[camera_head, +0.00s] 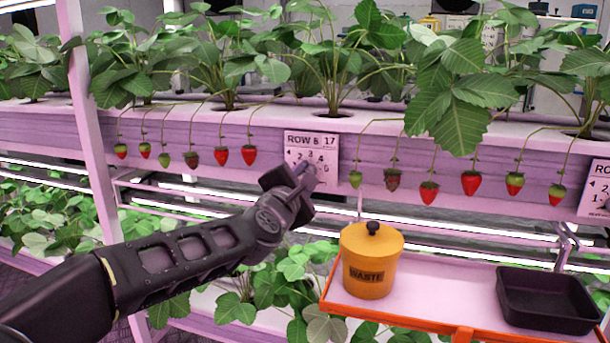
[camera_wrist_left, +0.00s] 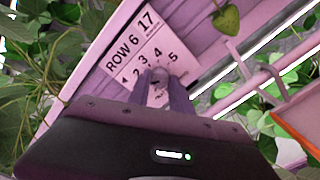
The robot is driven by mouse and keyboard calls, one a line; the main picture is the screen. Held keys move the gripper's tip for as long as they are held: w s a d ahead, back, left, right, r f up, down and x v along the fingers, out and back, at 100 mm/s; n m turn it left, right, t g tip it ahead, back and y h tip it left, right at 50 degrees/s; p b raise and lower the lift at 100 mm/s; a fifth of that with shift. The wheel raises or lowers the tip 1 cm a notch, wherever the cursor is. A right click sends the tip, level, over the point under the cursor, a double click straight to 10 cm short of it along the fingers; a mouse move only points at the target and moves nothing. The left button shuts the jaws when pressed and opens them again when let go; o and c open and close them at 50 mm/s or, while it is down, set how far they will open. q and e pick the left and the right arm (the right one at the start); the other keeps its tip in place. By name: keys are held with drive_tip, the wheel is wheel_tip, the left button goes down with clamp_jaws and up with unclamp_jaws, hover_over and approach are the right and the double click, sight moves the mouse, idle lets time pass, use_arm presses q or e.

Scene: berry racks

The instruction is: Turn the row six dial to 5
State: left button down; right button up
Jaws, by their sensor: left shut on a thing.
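The row six label plate (camera_head: 311,145) is on the front of the pink rack, with a dial scale below its heading. In the left wrist view the plate (camera_wrist_left: 131,45) reads ROW 6 17 with numbers 1 to 5 around the dial. My left gripper (camera_head: 302,180) reaches up to the plate from the lower left. In the left wrist view my left gripper (camera_wrist_left: 166,92) is shut on the grey dial (camera_wrist_left: 158,76). The fingers hide much of the dial, so I cannot tell which number its pointer faces. My right gripper is not in view.
Several red and green strawberries (camera_head: 429,192) hang along the rack front, on both sides of the plate. An orange WASTE canister (camera_head: 370,262) and a black bin (camera_head: 547,300) stand on an orange-edged tray (camera_head: 424,318) at lower right. Another plate (camera_head: 597,188) is at the right edge.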

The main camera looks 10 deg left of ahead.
use_arm(q)
drive_tip(key=shift+m+p, duration=5.5)
drive_tip(key=shift+m, duration=8.7)
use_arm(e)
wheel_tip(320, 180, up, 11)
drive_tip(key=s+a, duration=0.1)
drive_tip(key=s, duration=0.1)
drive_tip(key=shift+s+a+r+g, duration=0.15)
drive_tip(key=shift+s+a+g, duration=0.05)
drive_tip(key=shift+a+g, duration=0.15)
use_arm(q)
drive_tip(key=shift+f, duration=0.1)
drive_tip(key=c, duration=1.2)
unclamp_jaws()
drive_tip(key=shift+o, duration=0.2)
